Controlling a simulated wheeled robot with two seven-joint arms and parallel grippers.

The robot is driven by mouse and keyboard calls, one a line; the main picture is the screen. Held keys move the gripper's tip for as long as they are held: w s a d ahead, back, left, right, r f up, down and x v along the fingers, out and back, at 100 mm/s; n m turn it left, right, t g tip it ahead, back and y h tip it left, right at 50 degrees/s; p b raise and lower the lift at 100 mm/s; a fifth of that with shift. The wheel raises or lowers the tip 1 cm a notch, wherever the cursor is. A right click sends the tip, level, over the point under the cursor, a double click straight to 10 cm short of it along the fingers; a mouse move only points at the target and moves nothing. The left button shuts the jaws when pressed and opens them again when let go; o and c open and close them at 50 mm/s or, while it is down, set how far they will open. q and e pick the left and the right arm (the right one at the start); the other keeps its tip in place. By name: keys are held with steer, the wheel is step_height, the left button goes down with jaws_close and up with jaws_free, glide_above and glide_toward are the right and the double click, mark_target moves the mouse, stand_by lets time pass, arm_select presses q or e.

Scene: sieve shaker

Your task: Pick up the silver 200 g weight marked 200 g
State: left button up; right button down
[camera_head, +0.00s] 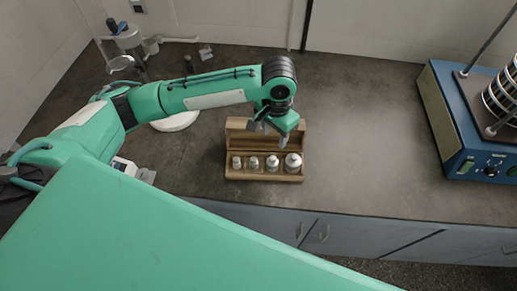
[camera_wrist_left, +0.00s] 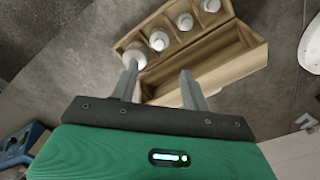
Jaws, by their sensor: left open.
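A wooden box (camera_head: 230,172) stands open on the dark counter, holding a row of silver knobbed weights that grow larger to the right. The largest weight (camera_head: 293,163) is at the right end; a smaller one (camera_head: 272,164) is beside it. No marking is legible, so I cannot tell which reads 200 g. My left gripper (camera_head: 268,137) is open and empty above the back of the box. In the left wrist view its fingers (camera_wrist_left: 158,78) point at the box, and one fingertip overlaps the largest weight (camera_wrist_left: 135,55). Contact is not visible. My right gripper is out of view.
A blue sieve shaker (camera_head: 455,130) stands at the far right. A white round dish (camera_head: 176,122) lies left of the box, partly behind my arm. Glassware and a stand (camera_head: 130,42) are at the back left. The counter between box and shaker is clear.

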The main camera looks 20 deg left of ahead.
mark_target(273, 158)
arm_select(q)
steer(key=f, duration=0.2)
steer(key=f+p, duration=0.1)
steer(key=f, duration=0.1)
steer(key=shift+s+d, duration=0.2)
steer(key=shift+d, duration=0.1)
steer(key=f, duration=0.3)
steer(key=shift+w+a, duration=0.2)
steer(key=shift+a, duration=0.05)
steer(key=shift+f, duration=0.4)
steer(key=shift+d+f+p, duration=0.1)
steer(key=shift+f+p, duration=0.3)
steer(key=shift+f, duration=0.05)
step_height(273, 158, down, 5)
steer(key=shift+r+p, duration=0.2)
steer(key=shift+p, duration=0.4)
steer(key=shift+c, duration=0.2)
